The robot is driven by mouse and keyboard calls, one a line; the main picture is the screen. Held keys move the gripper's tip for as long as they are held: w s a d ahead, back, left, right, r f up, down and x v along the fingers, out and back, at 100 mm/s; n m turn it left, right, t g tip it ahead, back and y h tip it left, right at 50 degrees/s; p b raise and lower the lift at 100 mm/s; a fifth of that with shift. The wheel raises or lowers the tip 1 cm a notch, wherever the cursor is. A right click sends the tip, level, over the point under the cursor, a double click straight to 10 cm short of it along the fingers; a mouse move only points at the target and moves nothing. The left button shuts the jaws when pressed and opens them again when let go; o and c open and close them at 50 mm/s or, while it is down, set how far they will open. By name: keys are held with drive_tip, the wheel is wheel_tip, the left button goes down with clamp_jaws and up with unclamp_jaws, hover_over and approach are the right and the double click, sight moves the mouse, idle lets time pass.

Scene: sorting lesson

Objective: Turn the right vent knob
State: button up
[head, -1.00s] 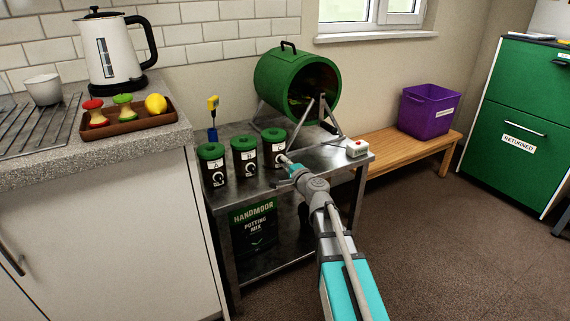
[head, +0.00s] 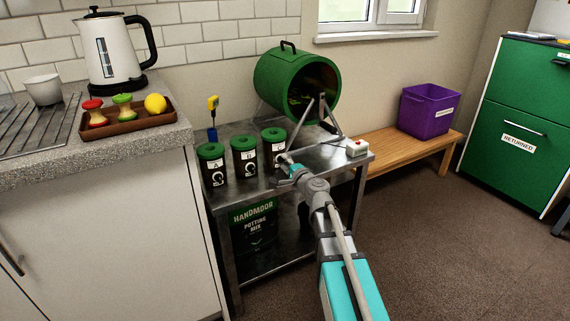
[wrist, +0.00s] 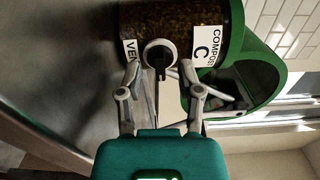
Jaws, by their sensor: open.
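Three dark canisters with green lids stand in a row on the metal table. The right one, canister C (head: 274,143), has its vent knob hidden behind my gripper in the head view. In the wrist view that canister (wrist: 160,18) shows "COMPOST C" and "VENT" labels, turned sideways. Its vent knob (wrist: 160,55), a pale disc with a dark grip bar, lies just beyond and between my fingertips. My gripper (wrist: 161,78) is open, with one finger on each side of the knob; I cannot tell if they touch it. The gripper also shows in the head view (head: 286,162).
Canisters A (head: 213,163) and B (head: 245,157) stand close to the left, each with its own knob. A green drum composter (head: 278,75) is behind on the metal table (head: 232,199). A small white box with a red top (head: 357,148) sits to the right.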

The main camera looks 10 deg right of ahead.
drive_tip(key=v, duration=1.2)
idle(0.3)
drive_tip(key=s+a+f+n+g+y+p, duration=0.25)
drive_tip(key=s+a+f+n+g, duration=0.35)
drive_tip(key=a+f+n+g, duration=0.3)
drive_tip(key=s+d+f+n+g+h+p, duration=0.1)
drive_tip(key=s+d+n+g+h+p, duration=0.15)
drive_tip(key=s+g+h, duration=0.2)
drive_tip(key=s+d+f+n+g+h+p, duration=0.2)
drive_tip(key=s+n+g+h, duration=0.15)
drive_tip(key=s, duration=0.25)
wheel_tip(320, 180, up, 37)
drive_tip(key=p, duration=3.7)
drive_tip(key=shift+s+r, duration=0.2)
drive_tip(key=shift+r, duration=0.05)
drive_tip(key=shift+d, duration=0.15)
